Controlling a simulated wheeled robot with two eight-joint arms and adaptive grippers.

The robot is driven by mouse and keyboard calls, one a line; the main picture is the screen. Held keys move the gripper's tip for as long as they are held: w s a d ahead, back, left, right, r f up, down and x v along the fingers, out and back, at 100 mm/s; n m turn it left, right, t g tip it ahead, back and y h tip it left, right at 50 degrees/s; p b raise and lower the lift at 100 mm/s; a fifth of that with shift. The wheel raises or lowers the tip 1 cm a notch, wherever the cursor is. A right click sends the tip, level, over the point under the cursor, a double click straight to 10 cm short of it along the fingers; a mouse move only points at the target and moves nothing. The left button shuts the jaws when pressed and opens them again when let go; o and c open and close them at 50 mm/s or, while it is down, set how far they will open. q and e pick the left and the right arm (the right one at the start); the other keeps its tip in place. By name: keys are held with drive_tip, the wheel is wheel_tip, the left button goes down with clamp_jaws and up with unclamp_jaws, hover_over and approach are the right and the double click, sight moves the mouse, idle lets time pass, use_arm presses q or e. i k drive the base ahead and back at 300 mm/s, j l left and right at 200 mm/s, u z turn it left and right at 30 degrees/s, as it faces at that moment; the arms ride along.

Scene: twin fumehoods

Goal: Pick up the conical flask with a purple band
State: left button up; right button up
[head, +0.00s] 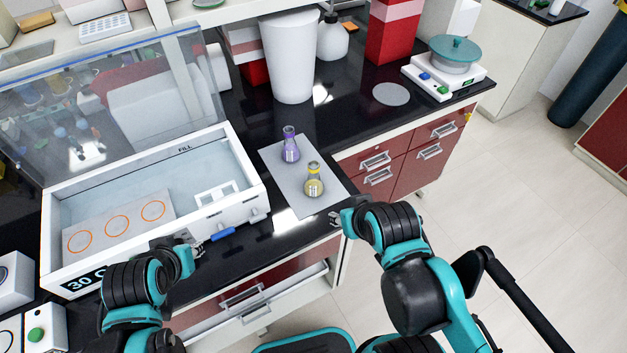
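The conical flask with a purple band (291,152) stands upright on a grey mat (276,161) on the black bench. A second conical flask with a yellow band (313,186) stands on the same mat, nearer to me and slightly right. My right gripper (336,219) is at the mat's near right corner, apart from both flasks. My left gripper (193,247) is at the front of the white water bath, close to a blue handle (222,234). Both grippers are too small in view to tell their finger state.
A white water bath (255,206) with a clear raised lid (110,110) stands left of the mat. A white bin (290,60) stands behind it. Open bench lies right of the purple-banded flask.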

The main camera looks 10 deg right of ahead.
sight(290, 154)
drive_tip(key=k+l, duration=0.1)
drive_tip(key=l, duration=0.25)
drive_tip(key=k+l+u, duration=0.1)
drive_tip(key=l, duration=0.25)
drive_tip(key=k+l, duration=0.1)
drive_tip(key=l, duration=0.25)
drive_tip(key=k+l+u, duration=0.1)
drive_tip(key=l, duration=0.25)
drive_tip(key=i+l+u, duration=0.1)
drive_tip(key=l, duration=0.35)
drive_tip(key=i+l, duration=0.15)
drive_tip(key=l, duration=0.35)
drive_tip(key=i+l+u, duration=0.15)
drive_tip(key=l, duration=0.3)
drive_tip(key=i+l+u, duration=0.1)
drive_tip(key=i+l, duration=0.25)
drive_tip(key=i, duration=0.15)
drive_tip(key=i+l+u, duration=0.1)
drive_tip(key=i+l, duration=0.3)
drive_tip(key=i, duration=0.1)
